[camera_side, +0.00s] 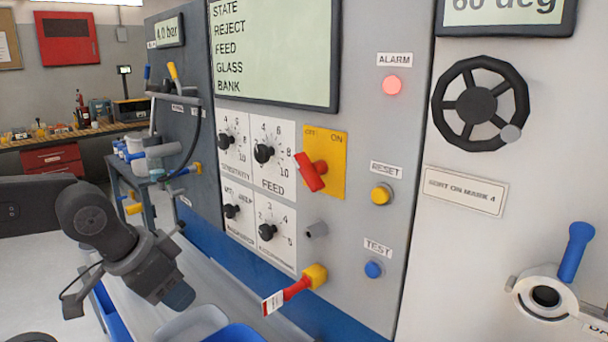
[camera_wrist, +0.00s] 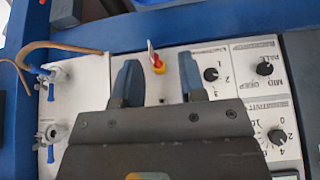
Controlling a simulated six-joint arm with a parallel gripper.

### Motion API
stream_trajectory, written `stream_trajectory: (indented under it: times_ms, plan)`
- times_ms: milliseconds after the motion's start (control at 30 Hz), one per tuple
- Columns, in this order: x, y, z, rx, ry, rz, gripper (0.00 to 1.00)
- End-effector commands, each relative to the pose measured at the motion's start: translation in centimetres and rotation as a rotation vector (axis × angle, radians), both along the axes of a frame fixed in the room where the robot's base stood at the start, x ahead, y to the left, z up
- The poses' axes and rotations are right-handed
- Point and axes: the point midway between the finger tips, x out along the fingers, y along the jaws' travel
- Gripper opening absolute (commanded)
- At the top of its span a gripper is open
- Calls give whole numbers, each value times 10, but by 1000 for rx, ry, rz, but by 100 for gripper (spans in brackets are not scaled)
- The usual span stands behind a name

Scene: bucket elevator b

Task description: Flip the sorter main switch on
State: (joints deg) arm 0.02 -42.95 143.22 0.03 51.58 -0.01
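The main switch is a red lever (camera_side: 311,173) on a yellow plate (camera_side: 334,150) marked OFF on the left and ON on the right, in the middle of the grey panel. The lever's end leans to the left, the OFF side. My gripper (camera_side: 178,295) is low and left of the panel in the side view, well apart from the switch. In the wrist view my gripper (camera_wrist: 160,78) has its two dark fingers spread, with nothing held. The lever does not show in the wrist view; a yellow-orange sliver at the bottom edge is too small to identify.
A red handle with a white tag on a yellow fitting (camera_side: 300,288) sticks out below the switch; it also shows beyond my fingers in the wrist view (camera_wrist: 157,65). Black knobs (camera_side: 264,153) are left of the switch. A lit red alarm lamp (camera_side: 392,85) and yellow reset button (camera_side: 381,194) are right.

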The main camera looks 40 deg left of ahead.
Motion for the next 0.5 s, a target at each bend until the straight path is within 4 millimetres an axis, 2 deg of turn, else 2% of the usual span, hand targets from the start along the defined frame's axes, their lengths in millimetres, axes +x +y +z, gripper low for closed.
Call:
stream_trajectory:
  times_ms: [33,167,367,500]
  plan:
    - [1,0,1,4,1,-3,33]
    - [8,-3,12,44,12,-39,21]
    - [40,-14,53,211,35,-141,1]
    - [71,-29,87,360,22,-193,0]
